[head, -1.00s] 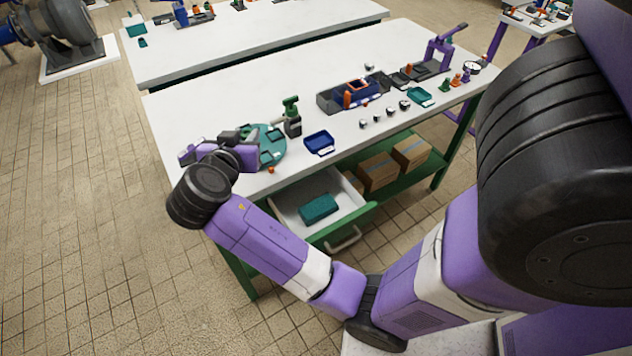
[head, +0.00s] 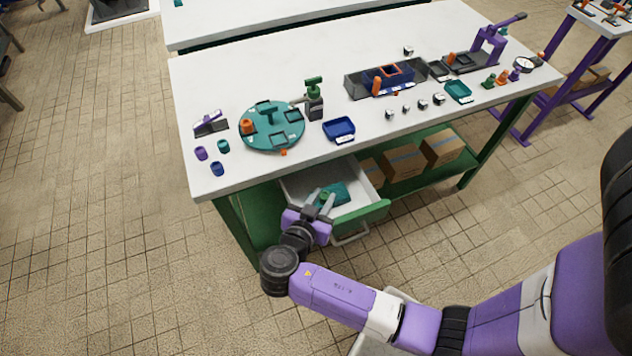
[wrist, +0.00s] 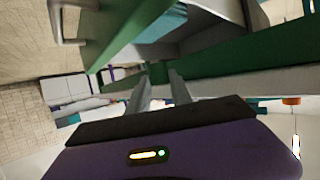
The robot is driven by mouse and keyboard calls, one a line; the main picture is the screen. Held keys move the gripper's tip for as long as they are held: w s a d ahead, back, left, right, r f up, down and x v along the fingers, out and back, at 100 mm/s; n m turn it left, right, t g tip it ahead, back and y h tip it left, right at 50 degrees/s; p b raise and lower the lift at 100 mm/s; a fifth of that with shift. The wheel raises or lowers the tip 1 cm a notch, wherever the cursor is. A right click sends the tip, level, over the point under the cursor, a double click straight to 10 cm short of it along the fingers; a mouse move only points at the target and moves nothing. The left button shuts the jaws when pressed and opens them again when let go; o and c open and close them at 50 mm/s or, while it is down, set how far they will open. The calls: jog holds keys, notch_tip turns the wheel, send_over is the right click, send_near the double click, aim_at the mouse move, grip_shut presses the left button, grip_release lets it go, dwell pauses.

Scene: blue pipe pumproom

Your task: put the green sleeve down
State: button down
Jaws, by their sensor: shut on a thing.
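My gripper (head: 322,201) is shut on the small green sleeve (head: 324,197) at the open drawer in front of the bench. In the wrist view the sleeve (wrist: 158,73) shows between the two fingertips (wrist: 160,80). The drawer (head: 299,191) is pale inside with a green front, and a teal block (head: 338,190) lies in it, partly hidden behind the fingers. I cannot tell how high the sleeve is above the drawer floor, or whether it touches the block.
On the white bench (head: 300,62) stand a teal round plate (head: 262,143), a blue tray (head: 339,127), a green-topped bottle (head: 314,100), and purple (head: 201,153), teal (head: 223,146) and blue (head: 217,168) sleeves. Cardboard boxes (head: 405,163) sit on the shelf right of the drawer.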

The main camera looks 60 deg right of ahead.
jog(key=w+d+f+b, duration=0.2)
jog(key=w, duration=0.1)
jog(key=w+d+f, duration=0.1)
jog(key=w, duration=0.1)
jog(key=shift+w+d+f+b, duration=0.25)
jog(key=shift+d+b, duration=0.05)
jog(key=shift+b, duration=0.1)
jog(key=w+d+f+b, duration=0.2)
jog(key=w+f+b, duration=0.1)
jog(key=shift+w, duration=0.15)
jog(key=shift+d+r, duration=0.1)
jog(key=shift+r, duration=0.05)
jog(key=shift+f+b, duration=0.35)
jog(key=shift+f, duration=0.05)
jog(key=shift+f+b, duration=0.25)
jog(key=shift+b, duration=0.05)
jog(key=c, duration=1.4)
grip_release()
jog(key=shift+c, duration=0.2)
